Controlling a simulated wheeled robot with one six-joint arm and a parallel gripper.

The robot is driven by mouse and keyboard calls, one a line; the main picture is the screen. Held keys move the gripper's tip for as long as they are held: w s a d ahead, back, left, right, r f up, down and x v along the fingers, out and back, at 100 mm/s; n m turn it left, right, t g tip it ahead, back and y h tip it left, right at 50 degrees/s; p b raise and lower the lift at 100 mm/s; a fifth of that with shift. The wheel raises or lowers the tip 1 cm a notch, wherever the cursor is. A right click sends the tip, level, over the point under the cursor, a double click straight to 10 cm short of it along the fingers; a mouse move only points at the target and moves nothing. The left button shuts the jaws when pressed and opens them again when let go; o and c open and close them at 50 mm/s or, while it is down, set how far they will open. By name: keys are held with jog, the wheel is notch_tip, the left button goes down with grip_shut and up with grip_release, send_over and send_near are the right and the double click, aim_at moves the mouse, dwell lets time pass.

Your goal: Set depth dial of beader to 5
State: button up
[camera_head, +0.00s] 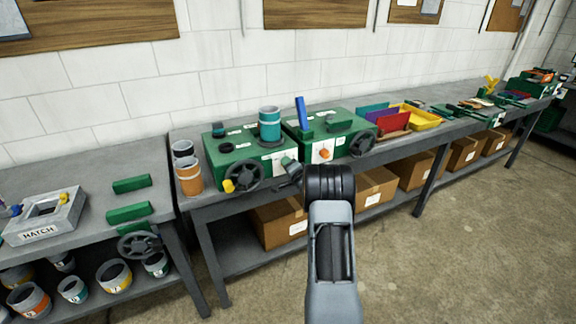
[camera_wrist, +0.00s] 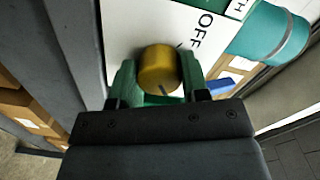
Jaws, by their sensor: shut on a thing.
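A yellow round knob (camera_wrist: 158,68) with a dark pointer line sits on a white panel (camera_wrist: 125,30) in the wrist view. The panel reads "OFF" beside it; no dial numbers are readable. My gripper (camera_wrist: 157,82) is shut on the knob, with a green finger on each side. In the head view my gripper (camera_head: 289,168) is at the right front of the left green machine (camera_head: 246,147), and the held knob is hidden there. A second green machine (camera_head: 337,132) to the right has an orange knob (camera_head: 325,153) on a white panel. I cannot tell which machine is the beader.
A teal cylinder (camera_head: 269,124) stands on the left machine. Dark handwheels (camera_head: 243,177) (camera_head: 363,143) and another yellow knob (camera_head: 229,186) stick out from the machine fronts. The floor in front is clear.

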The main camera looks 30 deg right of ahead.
jog(key=shift+m, duration=0.4)
jog(key=o, duration=0.9)
jog(key=s, duration=0.4)
jog(key=s+a+b, duration=0.1)
jog(key=s, duration=0.8)
jog(key=shift+s+a+r+b, duration=0.15)
jog(key=shift+s+a+b, duration=0.2)
